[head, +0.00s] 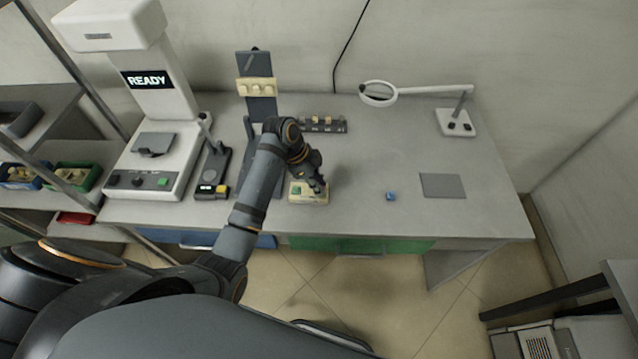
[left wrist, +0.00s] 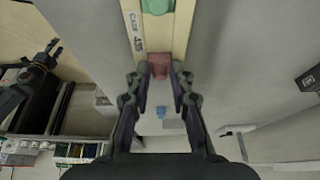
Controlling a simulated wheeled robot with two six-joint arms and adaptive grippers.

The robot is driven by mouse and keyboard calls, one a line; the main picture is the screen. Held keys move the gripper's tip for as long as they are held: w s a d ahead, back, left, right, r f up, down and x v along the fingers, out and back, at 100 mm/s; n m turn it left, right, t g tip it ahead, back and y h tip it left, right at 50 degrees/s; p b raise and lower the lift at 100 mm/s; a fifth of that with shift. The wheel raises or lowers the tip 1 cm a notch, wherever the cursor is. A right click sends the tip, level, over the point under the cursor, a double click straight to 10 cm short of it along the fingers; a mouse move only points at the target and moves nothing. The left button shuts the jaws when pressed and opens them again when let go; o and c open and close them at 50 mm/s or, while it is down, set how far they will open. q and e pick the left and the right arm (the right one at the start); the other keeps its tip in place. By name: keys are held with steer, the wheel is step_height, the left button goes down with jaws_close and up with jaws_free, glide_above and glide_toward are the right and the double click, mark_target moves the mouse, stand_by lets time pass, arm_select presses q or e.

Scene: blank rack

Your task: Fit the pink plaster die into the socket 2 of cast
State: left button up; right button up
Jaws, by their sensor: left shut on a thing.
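The cast (head: 309,198) is a cream block near the front edge of the table, below my left gripper (head: 318,184). A green die (head: 296,190) sits in its left part. In the left wrist view the cast (left wrist: 181,32) runs down from the top edge, with printed lettering and the green die (left wrist: 157,5). The pink plaster die (left wrist: 160,66) is between the fingertips of my left gripper (left wrist: 160,78), which is shut on it at the cast's end. Whether the die is seated in a socket is hidden. A dark shape, seemingly my right gripper (left wrist: 53,50), shows small at left.
A blue cube (head: 391,196) and a grey mat (head: 442,186) lie to the right. A magnifier lamp (head: 459,123), a dark row of holders (head: 322,125) and a stand with a cream cast (head: 256,87) are behind. The READY machine (head: 150,150) stands left. The table's middle right is clear.

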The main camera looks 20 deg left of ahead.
arm_select(q)
steer(key=shift+f, duration=0.2)
steer(key=shift+s+f, duration=0.1)
steer(key=shift+f, duration=0.1)
steer(key=shift+s+f, duration=0.35)
steer(key=shift+f, duration=0.15)
steer(key=o, duration=0.8)
steer(key=shift+c, duration=0.2)
steer(key=shift+o, duration=0.7)
steer(key=shift+f, duration=0.1)
steer(key=shift+w+f, duration=0.1)
steer(key=shift+w, duration=0.15)
steer(key=shift+s, duration=0.1)
